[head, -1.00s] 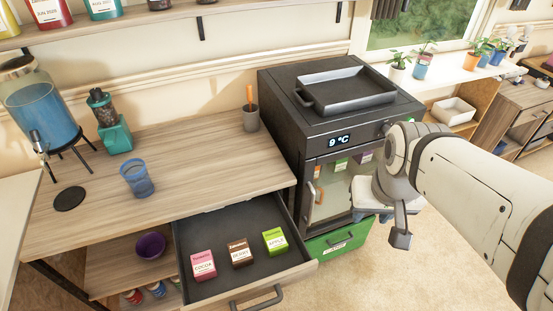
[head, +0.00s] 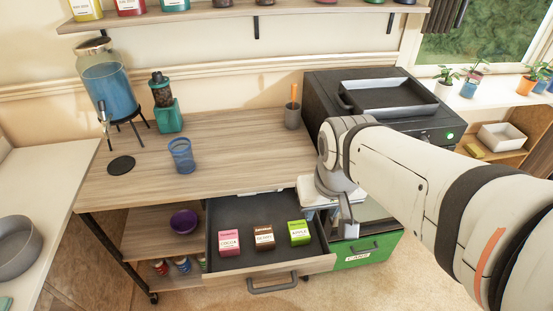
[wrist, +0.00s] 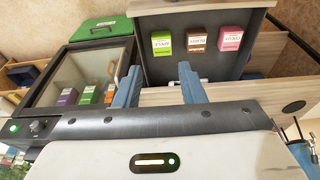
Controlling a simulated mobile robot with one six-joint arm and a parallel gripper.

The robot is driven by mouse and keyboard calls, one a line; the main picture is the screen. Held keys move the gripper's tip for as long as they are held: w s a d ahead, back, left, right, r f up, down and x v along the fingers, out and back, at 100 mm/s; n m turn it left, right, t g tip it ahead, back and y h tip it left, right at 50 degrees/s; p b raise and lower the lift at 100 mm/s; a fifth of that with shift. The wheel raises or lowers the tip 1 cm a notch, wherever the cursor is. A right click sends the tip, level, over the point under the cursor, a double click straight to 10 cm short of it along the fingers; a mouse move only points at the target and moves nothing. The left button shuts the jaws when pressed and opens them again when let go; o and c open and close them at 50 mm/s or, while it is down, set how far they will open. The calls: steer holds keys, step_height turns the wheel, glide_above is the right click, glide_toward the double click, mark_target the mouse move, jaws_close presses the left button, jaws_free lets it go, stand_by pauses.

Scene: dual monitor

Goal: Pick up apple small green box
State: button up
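The small green apple box (head: 299,233) stands in the open drawer (head: 225,263), at the right end of a row of three boxes. In the wrist view the green box (wrist: 162,43) shows upside down in the drawer, beyond my finger tips. My gripper (wrist: 160,80) is open, with its two blue fingers apart and nothing between them. In the head view my gripper is mostly hidden by my arm, to the right of the drawer and apart from the green box.
A brown box (head: 264,237) and a pink box (head: 229,243) stand left of the green one. A blue cup (head: 182,156) and a dispenser (head: 107,85) stand on the wooden counter (head: 230,150).

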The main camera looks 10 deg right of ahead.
steer(key=shift+o, duration=1.2)
steer(key=shift+w+f, duration=0.1)
steer(key=shift+w, duration=0.05)
steer(key=o, duration=0.7)
steer(key=shift+g, duration=0.7)
steer(key=w+f, duration=0.4)
steer(key=w+f+p, duration=0.1)
steer(key=w+f, duration=0.3)
steer(key=shift+d, duration=0.2)
steer(key=g, duration=0.1)
glide_above(299, 229)
steer(key=s, duration=0.1)
step_height(299, 229, down, 12)
steer(key=shift+s+d+f+p, duration=0.1)
steer(key=shift+s+f+p, duration=0.05)
steer(key=shift+p, duration=0.25)
steer(key=shift+f, duration=1.55)
steer(key=shift+w+f, duration=0.2)
steer(key=shift+f, duration=0.7)
steer(key=shift+w+f, duration=0.2)
steer(key=shift+f, duration=0.65)
steer(key=shift+w+f, duration=0.2)
steer(key=shift+f, duration=0.7)
